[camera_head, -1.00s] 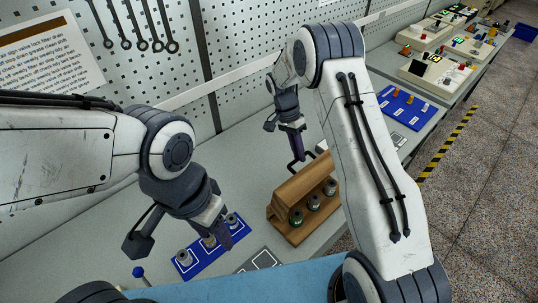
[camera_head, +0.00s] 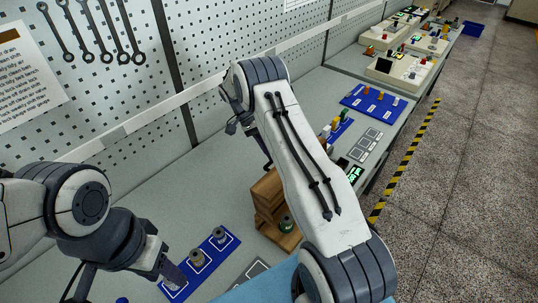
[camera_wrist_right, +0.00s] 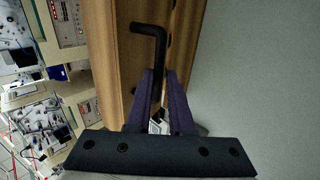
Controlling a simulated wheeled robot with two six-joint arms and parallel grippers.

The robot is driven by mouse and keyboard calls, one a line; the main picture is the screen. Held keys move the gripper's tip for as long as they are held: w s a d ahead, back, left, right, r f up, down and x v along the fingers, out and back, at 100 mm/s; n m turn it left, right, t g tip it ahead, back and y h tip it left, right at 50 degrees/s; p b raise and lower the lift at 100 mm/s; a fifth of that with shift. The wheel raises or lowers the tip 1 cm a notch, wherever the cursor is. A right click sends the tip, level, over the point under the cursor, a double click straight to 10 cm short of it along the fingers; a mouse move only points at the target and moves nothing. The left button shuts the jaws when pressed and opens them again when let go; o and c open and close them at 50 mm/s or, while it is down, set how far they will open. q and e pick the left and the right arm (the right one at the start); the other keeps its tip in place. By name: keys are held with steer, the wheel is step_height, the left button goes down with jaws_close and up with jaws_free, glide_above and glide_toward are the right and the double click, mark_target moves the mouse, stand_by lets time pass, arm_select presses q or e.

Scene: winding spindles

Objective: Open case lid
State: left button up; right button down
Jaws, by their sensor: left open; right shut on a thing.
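The wooden case (camera_head: 265,200) stands on the bench, partly hidden behind my right arm. A dark spindle with a green band (camera_head: 287,225) shows at its open front. In the right wrist view the wood of the case (camera_wrist_right: 122,60) stands close ahead of the fingers. My right gripper (camera_wrist_right: 160,85) is shut on the black bent handle (camera_wrist_right: 150,30), whose lower part runs between the fingers. In the head view my right arm covers most of this gripper. My left gripper (camera_head: 172,268) is open, low over the left end of the blue tray.
The blue tray (camera_head: 218,253) holds grey spindles (camera_head: 197,257) in white-outlined spots. A grey marked plate (camera_head: 252,273) lies to its right. Wrenches (camera_head: 90,30) hang on the pegboard behind. Another blue board (camera_head: 375,102) lies farther along the bench. The grey bench left of the case is clear.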

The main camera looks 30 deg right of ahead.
steer(key=shift+w+a+f, duration=0.25)
steer(key=shift+a+f, duration=0.1)
steer(key=shift+f, duration=0.15)
steer(key=c, duration=1.1)
jaws_free()
steer(key=shift+o, duration=1.1)
steer(key=shift+w+f, duration=0.1)
steer(key=shift+w, duration=0.1)
steer(key=shift+d, duration=0.1)
steer(key=shift+d+r, duration=0.1)
steer(key=shift+r, duration=0.1)
steer(key=shift+r, duration=0.1)
